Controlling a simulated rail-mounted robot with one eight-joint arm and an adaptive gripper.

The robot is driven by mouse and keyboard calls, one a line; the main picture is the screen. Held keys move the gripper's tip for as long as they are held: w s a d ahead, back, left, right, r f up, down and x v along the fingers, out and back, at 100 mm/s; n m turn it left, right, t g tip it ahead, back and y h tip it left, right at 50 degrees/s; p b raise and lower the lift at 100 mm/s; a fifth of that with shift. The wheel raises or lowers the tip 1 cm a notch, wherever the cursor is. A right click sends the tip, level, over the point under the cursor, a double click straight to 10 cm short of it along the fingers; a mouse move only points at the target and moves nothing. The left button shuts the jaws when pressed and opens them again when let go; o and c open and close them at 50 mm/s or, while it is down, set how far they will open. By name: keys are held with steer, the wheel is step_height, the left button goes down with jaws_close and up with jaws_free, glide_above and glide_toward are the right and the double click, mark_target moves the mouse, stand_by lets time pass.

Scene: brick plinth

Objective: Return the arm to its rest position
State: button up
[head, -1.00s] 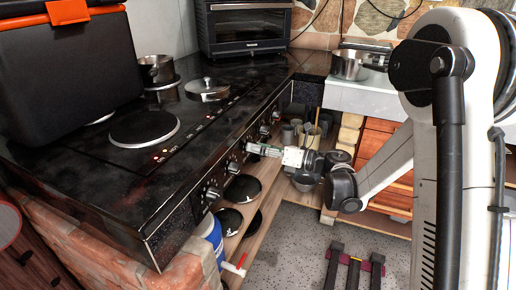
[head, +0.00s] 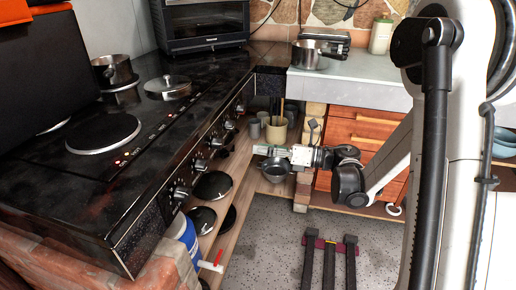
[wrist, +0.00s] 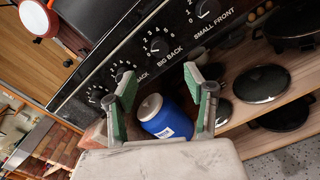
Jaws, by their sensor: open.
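My gripper (head: 262,150) is at the end of my arm, held out to the left in front of the stove's knob panel in the head view. In the wrist view its two green-padded fingers (wrist: 158,92) stand apart with nothing held between them. The stove's knob panel (wrist: 150,48) lies beyond the fingertips. A blue bottle with a white lid (wrist: 168,117) shows behind the gap between the fingers, farther off. My arm's elbow and wrist links are in the head view, right of the gripper.
The black stove (head: 75,190) with its pots is on the left. A wooden shelf (head: 235,190) with dark lids (head: 212,186) runs below it. A white counter (head: 355,78) over orange drawers (head: 350,140) stands behind my arm. Speckled floor (head: 265,235) is open below.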

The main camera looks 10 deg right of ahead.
steer(key=w+d+r+m+t+h, duration=0.2)
steer(key=d+r+m+t+h, duration=0.15)
steer(key=r+m+t, duration=0.4)
steer(key=w+d+r+m+t+h, duration=0.25)
steer(key=r+m+t+h, duration=0.2)
steer(key=r+m, duration=0.65)
steer(key=s+d+r+m+t+h, duration=0.1)
steer(key=s+d+r+m+h, duration=0.2)
steer(key=d+r+m+h, duration=0.25)
steer(key=s+a+f+m+g+h, duration=0.1)
steer(key=s+a+f+m+g, duration=0.1)
steer(key=s+f+m+g, duration=1)
steer(key=s+a+f+m+g+h, duration=0.15)
steer(key=s+f+m, duration=0.65)
steer(key=s, duration=0.9)
step_height(320, 180, up, 14)
steer(key=p, duration=1.4)
steer(key=shift+w+d+n+t+h+p, duration=0.2)
steer(key=shift+n+t+h+p, duration=0.1)
steer(key=shift+t+p, duration=0.1)
